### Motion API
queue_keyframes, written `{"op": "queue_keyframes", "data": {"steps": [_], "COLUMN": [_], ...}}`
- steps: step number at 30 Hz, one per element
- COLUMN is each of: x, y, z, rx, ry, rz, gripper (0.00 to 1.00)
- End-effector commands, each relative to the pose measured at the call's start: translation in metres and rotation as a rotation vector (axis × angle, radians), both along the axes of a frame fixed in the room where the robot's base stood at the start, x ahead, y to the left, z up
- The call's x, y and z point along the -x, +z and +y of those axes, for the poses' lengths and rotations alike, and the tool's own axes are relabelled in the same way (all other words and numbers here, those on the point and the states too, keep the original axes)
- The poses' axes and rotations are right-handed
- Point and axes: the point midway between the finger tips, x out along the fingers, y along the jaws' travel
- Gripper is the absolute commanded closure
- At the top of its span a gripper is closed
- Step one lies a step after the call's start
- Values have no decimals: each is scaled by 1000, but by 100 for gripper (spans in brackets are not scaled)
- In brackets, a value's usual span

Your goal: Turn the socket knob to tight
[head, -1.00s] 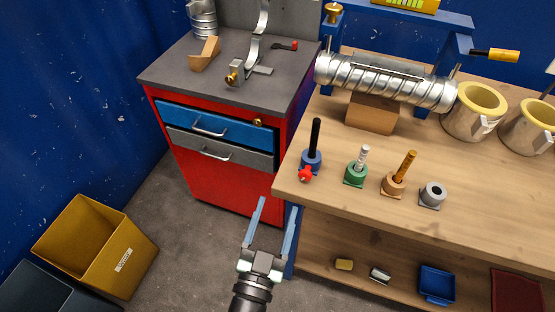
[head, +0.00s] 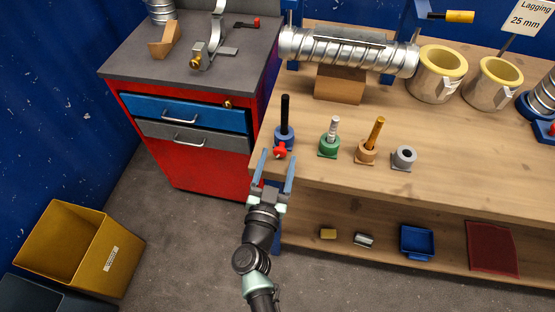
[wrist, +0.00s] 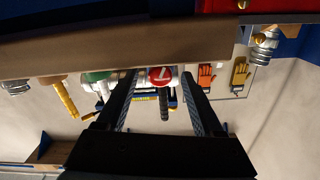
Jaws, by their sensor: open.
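The red socket knob (head: 280,151) is on the front of the blue socket (head: 284,136), near the left front corner of the workbench. A black rod (head: 285,108) stands upright in that socket. My gripper (head: 276,162) is open, with its fingers pointing at the knob, one on each side. In the wrist view, which looks upside down, the red knob (wrist: 161,75) with a white mark lies between the open fingers (wrist: 158,88). The fingers look apart from the knob; how far their tips reach past it I cannot tell.
A green socket (head: 328,146), an orange-brown socket (head: 366,152) and an empty grey socket (head: 404,157) stand to the right on the workbench (head: 460,150). A spiral duct (head: 345,55) lies behind. A red tool cabinet (head: 205,168) stands left. The lower shelf holds small items.

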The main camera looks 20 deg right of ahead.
Motion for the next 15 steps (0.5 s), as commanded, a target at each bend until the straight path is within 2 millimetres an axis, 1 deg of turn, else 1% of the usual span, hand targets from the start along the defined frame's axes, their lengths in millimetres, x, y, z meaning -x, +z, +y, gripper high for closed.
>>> {"op": "queue_keyframes", "data": {"steps": [3, 11, 15], "x": [-4, -5, -5], "y": [0, 0, 0], "z": [-3, -3, -3], "rx": [-1, -1, -1], "ry": [0, 1, 1], "rz": [-1, 0, -1], "gripper": [31, 31, 56]}}
